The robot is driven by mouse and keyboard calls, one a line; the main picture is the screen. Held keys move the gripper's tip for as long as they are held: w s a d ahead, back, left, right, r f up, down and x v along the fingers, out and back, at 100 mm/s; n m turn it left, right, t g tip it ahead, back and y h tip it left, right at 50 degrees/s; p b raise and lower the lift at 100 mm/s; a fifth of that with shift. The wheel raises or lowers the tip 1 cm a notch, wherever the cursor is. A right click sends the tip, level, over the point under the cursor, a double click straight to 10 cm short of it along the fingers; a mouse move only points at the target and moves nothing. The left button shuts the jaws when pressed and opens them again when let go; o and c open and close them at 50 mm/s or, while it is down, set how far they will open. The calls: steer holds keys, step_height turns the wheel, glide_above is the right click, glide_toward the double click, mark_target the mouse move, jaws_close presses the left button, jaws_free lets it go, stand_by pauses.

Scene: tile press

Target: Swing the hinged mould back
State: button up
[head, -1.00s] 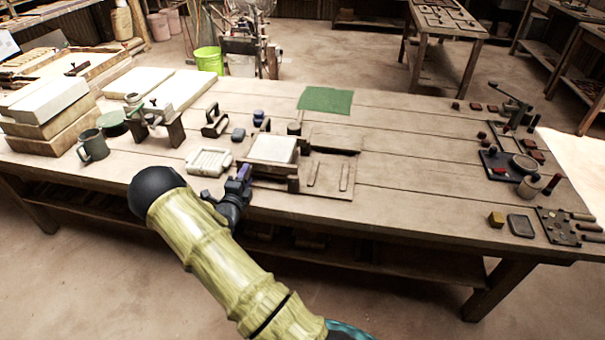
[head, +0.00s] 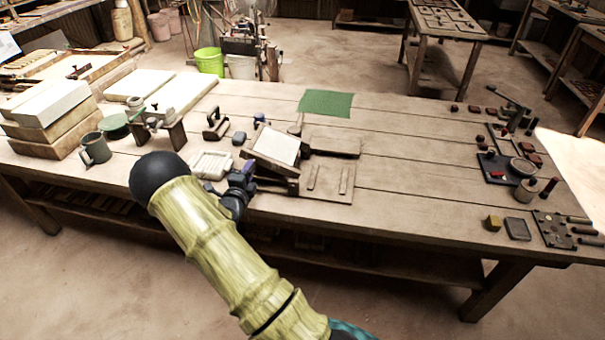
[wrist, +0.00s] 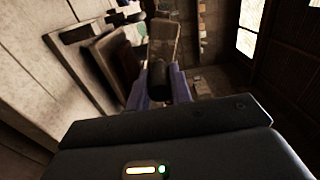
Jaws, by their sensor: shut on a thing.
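The hinged mould (head: 275,145) is a dark wooden frame with a white face on the press near the table's front. My gripper (head: 246,172) is at the mould's left front side. In the wrist view my gripper (wrist: 158,88) has its purple fingers shut on a dark round handle (wrist: 158,75). The mould's underside and the hinge are hidden in the head view.
A green mat (head: 326,103) lies behind the press. The table right of the boards (head: 410,175) is clear.

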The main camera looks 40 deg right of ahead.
steer(key=shift+s+d+r, duration=0.1)
steer(key=shift+r, duration=0.05)
steer(key=shift+s+d+r+p, duration=0.2)
steer(key=shift+s+d+r, duration=0.2)
steer(key=shift+r, duration=0.25)
steer(key=shift+s+d+r+p, duration=0.25)
steer(key=shift+s+r, duration=0.15)
steer(key=shift+r, duration=0.25)
steer(key=shift+s+d+r+p, duration=0.2)
steer(key=shift+s+d+r, duration=0.2)
steer(key=shift+r, duration=0.25)
steer(key=shift+s+d+r, duration=0.6)
steer(key=shift+s+r, duration=0.1)
steer(key=shift+s, duration=0.1)
steer(key=shift+s+d+r, duration=0.6)
steer(key=shift+s+r, duration=0.05)
steer(key=shift+s, duration=0.15)
steer(key=shift+s+d, duration=0.1)
steer(key=shift+s+d+r+b, duration=0.25)
steer(key=shift+s+d+b, duration=0.2)
steer(key=shift+s+d, duration=0.4)
steer(key=shift+s+d+r+b, duration=0.25)
steer(key=shift+s+d+b, duration=0.25)
steer(key=shift+s, duration=0.55)
